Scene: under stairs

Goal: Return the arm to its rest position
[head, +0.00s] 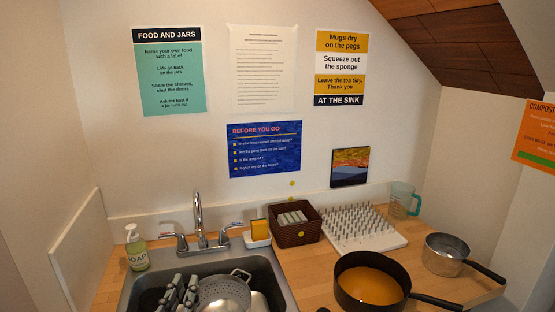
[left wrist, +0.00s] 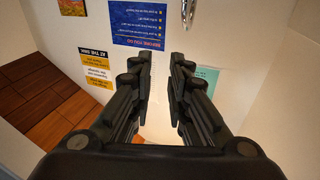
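My left gripper (head: 178,294) shows at the bottom left of the head view, in front of the sink (head: 268,284) and over its left part. In the left wrist view my left gripper (left wrist: 160,62) has its two dark fingers apart, with nothing between them. That view is upside down, with wall posters behind the fingers. The rest of my left arm is below the head view's edge. My right gripper is in neither view.
A colander (head: 224,292) sits in the sink beside my left gripper. A tap (head: 199,222) stands behind it and a soap bottle (head: 136,248) to the left. A dark pan (head: 345,299), a saucepan (head: 444,262), a peg rack (head: 392,241) and a basket (head: 295,237) stand on the right counter.

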